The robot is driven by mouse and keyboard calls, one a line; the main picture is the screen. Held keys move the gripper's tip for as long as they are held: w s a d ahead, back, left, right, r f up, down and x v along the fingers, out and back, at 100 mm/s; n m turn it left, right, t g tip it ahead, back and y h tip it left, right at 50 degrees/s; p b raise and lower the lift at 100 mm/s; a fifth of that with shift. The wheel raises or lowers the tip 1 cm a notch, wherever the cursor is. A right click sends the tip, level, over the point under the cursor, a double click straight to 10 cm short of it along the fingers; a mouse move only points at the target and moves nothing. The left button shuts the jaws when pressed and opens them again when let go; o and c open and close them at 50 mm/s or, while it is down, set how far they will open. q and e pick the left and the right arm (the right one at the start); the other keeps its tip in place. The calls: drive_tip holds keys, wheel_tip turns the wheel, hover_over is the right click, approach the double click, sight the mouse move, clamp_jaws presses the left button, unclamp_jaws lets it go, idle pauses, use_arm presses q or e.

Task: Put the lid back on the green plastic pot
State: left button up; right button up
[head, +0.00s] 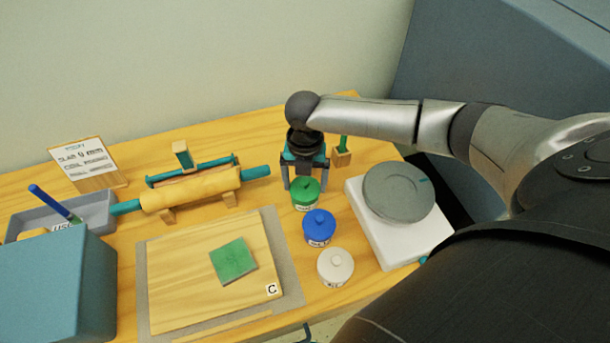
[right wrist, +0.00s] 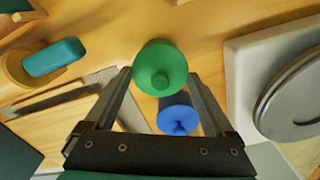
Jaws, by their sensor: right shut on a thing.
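The green plastic pot (head: 305,206) stands at the back of a row of three small pots, its pale label partly showing. Its green lid (head: 306,188), round with a centre knob, is level at the pot's mouth; I cannot tell whether it rests on the rim or is just above it. My right gripper (head: 304,186) points down there, shut on the lid. In the right wrist view the lid (right wrist: 160,68) lies between the fingertips (right wrist: 160,75) and hides the pot's opening. My left gripper is not in view.
A lidded blue pot (head: 319,226) and white pot (head: 335,266) stand in front. A white wheel base with a grey disc (head: 399,192) is at right. A board (head: 190,270) with a green slab, a rolling pin (head: 190,190) and a grey tray (head: 95,208) lie left.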

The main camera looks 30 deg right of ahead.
idle(0.4)
drive_tip(key=o, duration=1.1)
drive_tip(key=shift+o, duration=0.2)
drive_tip(key=shift+r+p, duration=3.55)
drive_tip(key=shift+p, duration=0.45)
drive_tip(key=shift+f, duration=0.1)
clamp_jaws()
